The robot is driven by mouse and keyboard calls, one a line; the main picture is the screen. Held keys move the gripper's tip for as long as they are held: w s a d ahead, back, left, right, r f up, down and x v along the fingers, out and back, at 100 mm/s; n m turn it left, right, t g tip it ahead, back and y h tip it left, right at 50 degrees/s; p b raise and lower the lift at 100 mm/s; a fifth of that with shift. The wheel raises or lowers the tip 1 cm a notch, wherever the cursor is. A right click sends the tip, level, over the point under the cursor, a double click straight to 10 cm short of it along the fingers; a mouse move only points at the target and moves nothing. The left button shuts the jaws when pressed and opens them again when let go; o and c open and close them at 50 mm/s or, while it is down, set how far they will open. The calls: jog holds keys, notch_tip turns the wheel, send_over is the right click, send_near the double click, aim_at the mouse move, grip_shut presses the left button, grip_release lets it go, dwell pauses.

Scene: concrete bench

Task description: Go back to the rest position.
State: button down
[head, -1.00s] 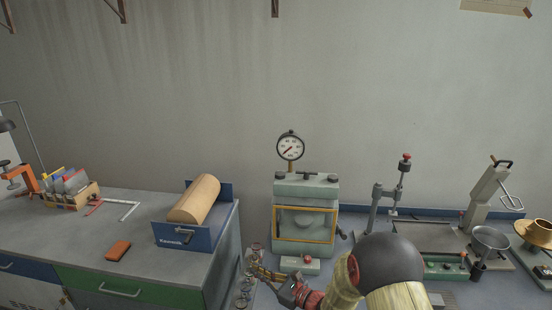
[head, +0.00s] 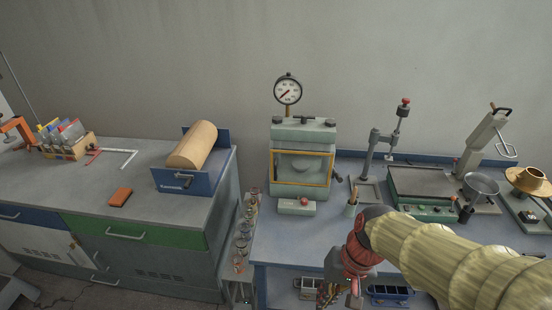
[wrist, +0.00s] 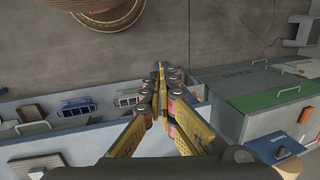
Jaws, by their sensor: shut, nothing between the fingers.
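My arm reaches in from the lower right of the head view in cream sleeve-like segments. My gripper (head: 326,294) points down at the bottom of that view, in front of the bench's front edge and partly cut off by the frame. In the wrist view my gripper (wrist: 160,70) shows its yellow fingers meeting at the tips, shut and empty. Nothing is held, and the fingers touch no object that I can see.
The blue bench (head: 300,237) carries a green-grey chamber (head: 304,135) with a gauge. Several glass jars (head: 245,228) stand in the gap left of it. A grey cabinet (head: 140,215) is further left. Shelf trays (head: 390,294) sit below. Open floor (wrist: 120,48) shows in the wrist view.

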jog(key=s+d+r+n+t+h, duration=0.1)
jog(key=d+r+t, duration=0.4)
jog(key=r, duration=0.8)
jog(key=s+d+h, duration=0.1)
jog(key=s+d, duration=0.1)
jog(key=shift+s+d+n+t+h, duration=0.25)
jog(key=shift+d+n+t+h, duration=0.05)
jog(key=shift+d+t+h, duration=0.1)
